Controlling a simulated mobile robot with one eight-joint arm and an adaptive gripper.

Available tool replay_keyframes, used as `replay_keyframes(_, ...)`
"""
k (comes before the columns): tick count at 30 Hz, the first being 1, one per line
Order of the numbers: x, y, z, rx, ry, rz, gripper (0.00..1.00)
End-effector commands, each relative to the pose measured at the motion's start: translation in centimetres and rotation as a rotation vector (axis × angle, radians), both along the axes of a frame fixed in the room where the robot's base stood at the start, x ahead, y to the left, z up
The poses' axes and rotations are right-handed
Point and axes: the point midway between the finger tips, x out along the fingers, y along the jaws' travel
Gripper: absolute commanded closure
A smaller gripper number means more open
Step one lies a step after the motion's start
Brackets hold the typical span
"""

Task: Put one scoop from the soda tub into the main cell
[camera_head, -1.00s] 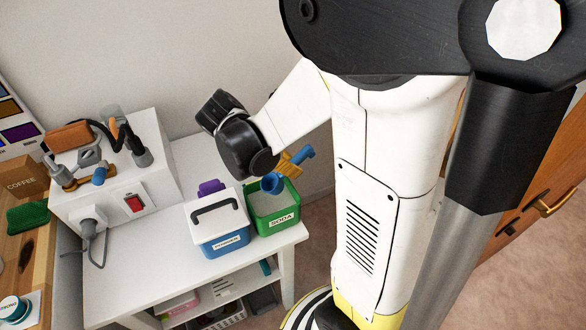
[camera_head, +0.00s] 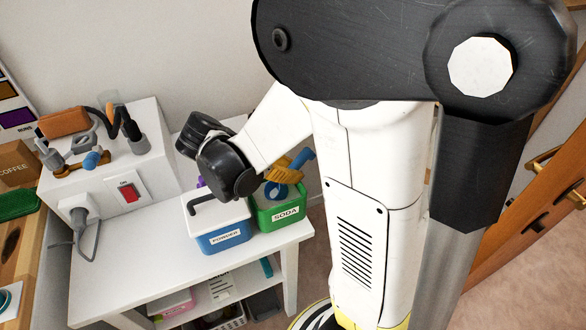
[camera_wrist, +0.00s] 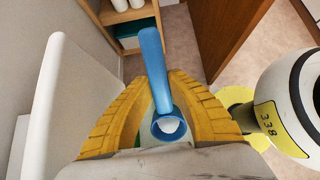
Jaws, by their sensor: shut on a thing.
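My gripper (camera_head: 284,170) is shut on a blue scoop (camera_head: 277,191), with its yellow fingers on either side of it. In the wrist view, the blue scoop (camera_wrist: 152,62) lies between the fingers, and something white shows in its round cup. I cannot tell how full the cup is. The green soda tub (camera_head: 284,218), labelled SODA, stands open on the white table. The scoop's cup is at the tub's mouth, low over it or partly inside; I cannot tell whether it touches the contents. I cannot make out the main cell in these views.
A blue powder tub (camera_head: 224,239) with a white lid and black handle stands just left of the soda tub. A white box (camera_head: 112,153) with a red switch (camera_head: 129,192) is at the back left. The front left of the white table (camera_head: 140,270) is clear.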

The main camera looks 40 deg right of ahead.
Motion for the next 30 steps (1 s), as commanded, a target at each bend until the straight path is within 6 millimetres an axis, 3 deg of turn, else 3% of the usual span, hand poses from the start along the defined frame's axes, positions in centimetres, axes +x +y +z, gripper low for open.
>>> replay_keyframes(9,0.1,0.4,-2.5,0.0,0.001,0.001,1.0)
replay_keyframes(30,0.2,0.9,-3.3,0.0,0.0,0.0,1.0)
